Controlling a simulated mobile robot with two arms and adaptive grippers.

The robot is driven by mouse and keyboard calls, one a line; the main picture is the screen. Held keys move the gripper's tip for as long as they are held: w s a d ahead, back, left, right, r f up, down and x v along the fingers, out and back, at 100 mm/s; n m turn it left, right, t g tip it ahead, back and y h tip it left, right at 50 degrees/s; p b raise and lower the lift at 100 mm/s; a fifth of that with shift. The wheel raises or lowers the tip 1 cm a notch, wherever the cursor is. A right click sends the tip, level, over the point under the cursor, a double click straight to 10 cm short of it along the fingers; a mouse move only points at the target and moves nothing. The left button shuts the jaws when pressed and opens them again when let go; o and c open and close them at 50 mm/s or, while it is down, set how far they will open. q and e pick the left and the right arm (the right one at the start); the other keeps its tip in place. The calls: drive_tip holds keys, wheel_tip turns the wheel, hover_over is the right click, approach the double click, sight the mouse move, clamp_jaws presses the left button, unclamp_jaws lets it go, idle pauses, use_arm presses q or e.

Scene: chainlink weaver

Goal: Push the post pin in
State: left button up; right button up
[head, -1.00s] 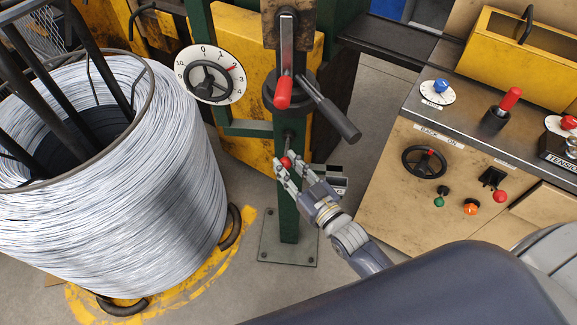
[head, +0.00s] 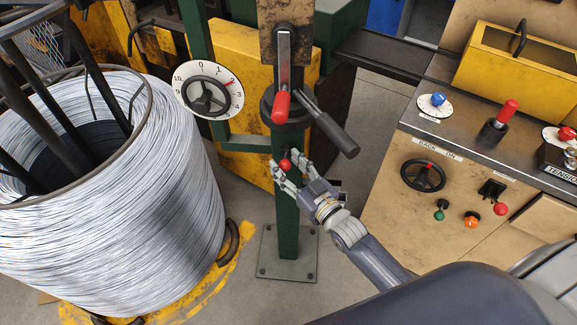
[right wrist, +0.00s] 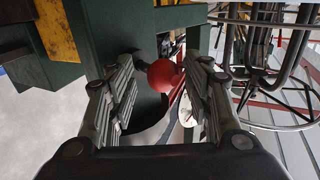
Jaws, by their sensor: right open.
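The post pin shows as a red ball knob (head: 285,165) on the green post (head: 288,225), below the red-gripped lever. It also shows in the right wrist view (right wrist: 163,75), near the fingertips. My right gripper (head: 287,164) is open, with one finger on each side of the knob. In the right wrist view the fingers (right wrist: 168,80) stand apart with the knob between and just beyond their tips; I cannot tell whether they touch it. My left gripper is not in view.
A red-gripped lever (head: 282,105) and a dark handle (head: 335,135) stick out just above the gripper. A large wire coil (head: 130,210) stands at left. A control panel (head: 400,200) with knobs is at right. Bare floor (head: 345,270) lies around the post's base plate.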

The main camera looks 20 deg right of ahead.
drive_tip(key=v, duration=1.2)
drive_tip(key=s+d+f+g+h, duration=0.1)
drive_tip(key=s+f+g, duration=0.15)
drive_tip(key=f, duration=0.75)
drive_tip(key=s+d+f+m+g+h, duration=0.1)
drive_tip(key=s+d+f+g, duration=0.15)
drive_tip(key=f, duration=0.65)
drive_tip(key=s+f+g+h, duration=0.1)
drive_tip(key=s+f+g, duration=0.15)
drive_tip(key=f, duration=0.75)
drive_tip(key=s+f+g, duration=0.4)
drive_tip(key=s+f, duration=0.5)
drive_tip(key=s, duration=0.4)
drive_tip(key=s+f+g+h, duration=0.1)
drive_tip(key=s+f+g, duration=0.4)
drive_tip(key=s+f, duration=0.5)
drive_tip(key=s+a, duration=0.1)
drive_tip(key=s, duration=0.3)
drive_tip(key=shift+s+h, duration=0.25)
drive_tip(key=shift+h, duration=0.05)
